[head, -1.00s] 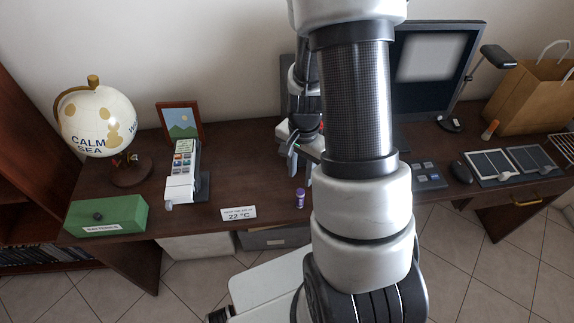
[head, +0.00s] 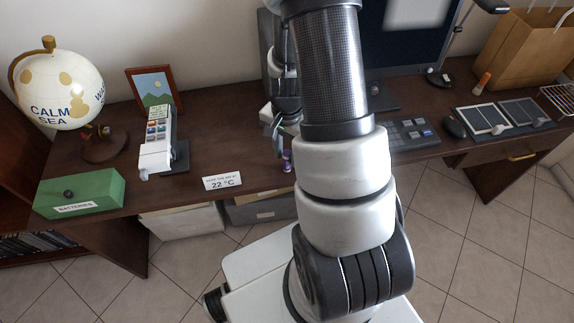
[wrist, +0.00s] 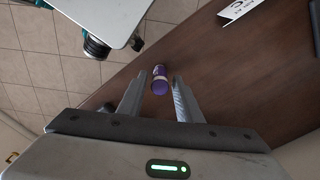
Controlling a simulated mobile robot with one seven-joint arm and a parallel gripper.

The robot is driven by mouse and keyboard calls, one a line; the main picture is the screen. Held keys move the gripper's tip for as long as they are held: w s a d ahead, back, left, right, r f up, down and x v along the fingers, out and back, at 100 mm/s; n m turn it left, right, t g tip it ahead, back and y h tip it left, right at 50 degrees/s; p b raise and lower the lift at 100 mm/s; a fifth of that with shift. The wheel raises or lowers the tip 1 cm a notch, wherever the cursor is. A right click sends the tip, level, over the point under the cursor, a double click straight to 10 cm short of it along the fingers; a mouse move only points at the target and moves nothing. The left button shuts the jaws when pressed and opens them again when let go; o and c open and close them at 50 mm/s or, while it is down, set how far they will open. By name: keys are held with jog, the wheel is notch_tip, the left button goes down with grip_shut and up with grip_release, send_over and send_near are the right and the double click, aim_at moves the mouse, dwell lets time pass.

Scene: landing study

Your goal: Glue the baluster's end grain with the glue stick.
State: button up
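My gripper (wrist: 159,88) is open and empty. In the head view my gripper (head: 276,136) is just above and left of the glue stick, partly hidden by my arm. I cannot pick out the baluster for certain in either view.
The dark desk holds a globe (head: 60,90), green batteries box (head: 80,192), card terminal (head: 157,140), picture frame (head: 150,88) and "22 °C" card (head: 222,181). A keypad (head: 412,135), a small orange-and-tan object (head: 482,83) and a paper bag (head: 525,50) lie right.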

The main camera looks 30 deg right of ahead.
grip_shut()
jog(key=shift+r+p, duration=2.4)
jog(key=shift+r, duration=0.7)
